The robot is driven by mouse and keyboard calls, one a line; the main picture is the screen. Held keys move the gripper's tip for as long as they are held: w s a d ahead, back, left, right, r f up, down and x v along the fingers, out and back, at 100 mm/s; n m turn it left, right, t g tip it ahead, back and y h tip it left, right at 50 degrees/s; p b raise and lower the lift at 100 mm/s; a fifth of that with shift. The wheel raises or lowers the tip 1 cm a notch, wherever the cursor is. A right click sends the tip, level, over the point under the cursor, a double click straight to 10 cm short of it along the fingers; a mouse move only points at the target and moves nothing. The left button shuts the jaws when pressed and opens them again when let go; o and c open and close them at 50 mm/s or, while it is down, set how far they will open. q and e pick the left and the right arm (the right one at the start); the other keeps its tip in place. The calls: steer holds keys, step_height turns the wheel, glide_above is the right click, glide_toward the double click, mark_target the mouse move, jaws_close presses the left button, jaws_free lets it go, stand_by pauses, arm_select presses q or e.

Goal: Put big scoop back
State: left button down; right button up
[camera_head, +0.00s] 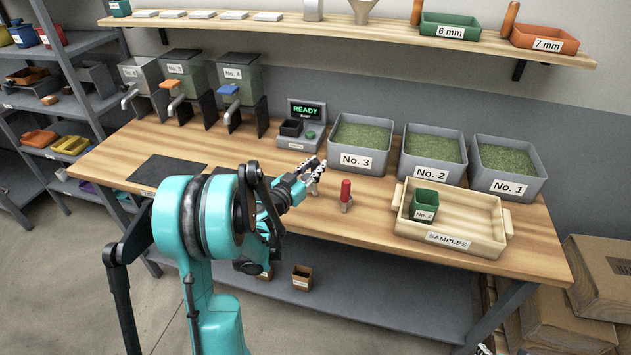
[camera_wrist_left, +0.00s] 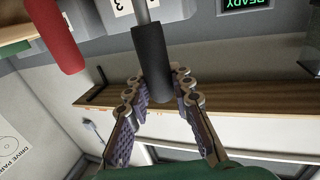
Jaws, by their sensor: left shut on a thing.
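My left gripper (camera_head: 312,170) is over the bench, in front of the No. 3 bin. In the left wrist view its fingers (camera_wrist_left: 160,88) are shut on the black handle of a scoop (camera_wrist_left: 153,60). A grey shaft runs on from that handle; the scoop's far end is out of that view. A red-handled tool (camera_head: 346,190) stands upright just right of the gripper, and its handle also shows in the left wrist view (camera_wrist_left: 55,35). A small part of what looks like my right gripper (camera_head: 484,349) shows at the bottom edge.
Bins No. 3 (camera_head: 336,161), No. 2 (camera_head: 430,178) and No. 1 (camera_head: 510,188) line the back. A wooden SAMPLES tray (camera_head: 470,226) holds a small green box (camera_head: 424,203). A READY device (camera_head: 304,118) stands left of the bins.

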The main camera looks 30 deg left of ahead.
arm_select(q)
step_height(320, 180, down, 4)
steer(key=shift+r+b, duration=0.1)
steer(key=shift+b, duration=0.75)
steer(key=shift+r, duration=0.1)
steer(key=c, duration=1.8)
jaws_free()
steer(key=shift+f, duration=0.2)
steer(key=o, duration=0.5)
steer(key=shift+r, duration=0.15)
